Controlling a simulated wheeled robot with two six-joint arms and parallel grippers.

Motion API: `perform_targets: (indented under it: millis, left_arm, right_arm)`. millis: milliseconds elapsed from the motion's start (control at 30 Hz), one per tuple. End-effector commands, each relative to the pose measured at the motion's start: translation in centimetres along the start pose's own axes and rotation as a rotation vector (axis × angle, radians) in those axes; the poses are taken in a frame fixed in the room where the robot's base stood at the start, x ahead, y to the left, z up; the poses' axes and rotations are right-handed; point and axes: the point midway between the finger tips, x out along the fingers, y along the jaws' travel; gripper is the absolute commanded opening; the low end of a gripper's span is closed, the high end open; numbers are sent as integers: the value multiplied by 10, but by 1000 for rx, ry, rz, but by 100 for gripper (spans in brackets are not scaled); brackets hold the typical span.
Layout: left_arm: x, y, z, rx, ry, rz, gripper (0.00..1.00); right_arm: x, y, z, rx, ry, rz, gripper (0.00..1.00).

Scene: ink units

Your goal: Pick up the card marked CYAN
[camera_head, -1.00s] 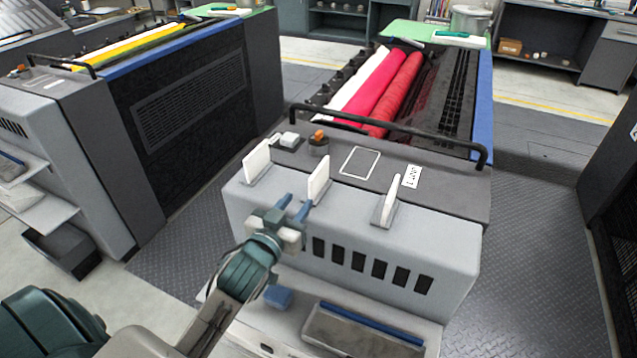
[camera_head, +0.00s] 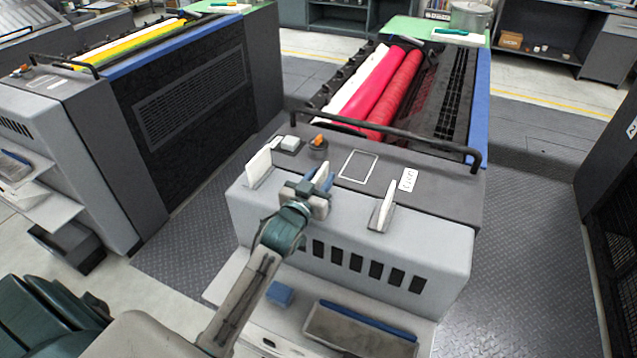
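Three thin white cards stand upright along the front top edge of the grey ink unit (camera_head: 350,235): a left card (camera_head: 259,166), a middle card (camera_head: 323,172) and a right card (camera_head: 384,205). No lettering is readable on them, so I cannot tell which is marked CYAN. My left gripper (camera_head: 318,181) is at the middle card, its blue fingers apart with the card seemingly between them. It partly hides the card's lower part. Whether a finger touches the card is not clear. My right gripper is not in view.
A black handrail (camera_head: 385,131) runs behind the cards, in front of the red rollers (camera_head: 395,95). An orange-topped knob (camera_head: 318,146) stands close behind the middle card. A second unit (camera_head: 175,110) with a yellow roller is at left. A tray (camera_head: 360,328) sits low in front.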

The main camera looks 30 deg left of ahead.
Motion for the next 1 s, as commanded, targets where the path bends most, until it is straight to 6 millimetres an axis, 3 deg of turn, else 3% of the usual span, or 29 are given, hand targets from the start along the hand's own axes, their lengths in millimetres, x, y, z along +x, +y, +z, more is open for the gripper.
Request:
perform_targets:
  millis: [200, 367, 767, 1000]
  left_arm:
    - [0, 0, 1, 0, 0, 0, 32]
    - [0, 0, 1, 0, 0, 0, 0]
    - [0, 0, -1, 0, 0, 0, 0]
    - [0, 0, -22, 1, 6, 0, 0]
  right_arm:
    - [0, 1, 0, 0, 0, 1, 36]
    - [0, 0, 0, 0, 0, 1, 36]
    - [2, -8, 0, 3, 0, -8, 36]
    - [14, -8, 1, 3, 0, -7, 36]
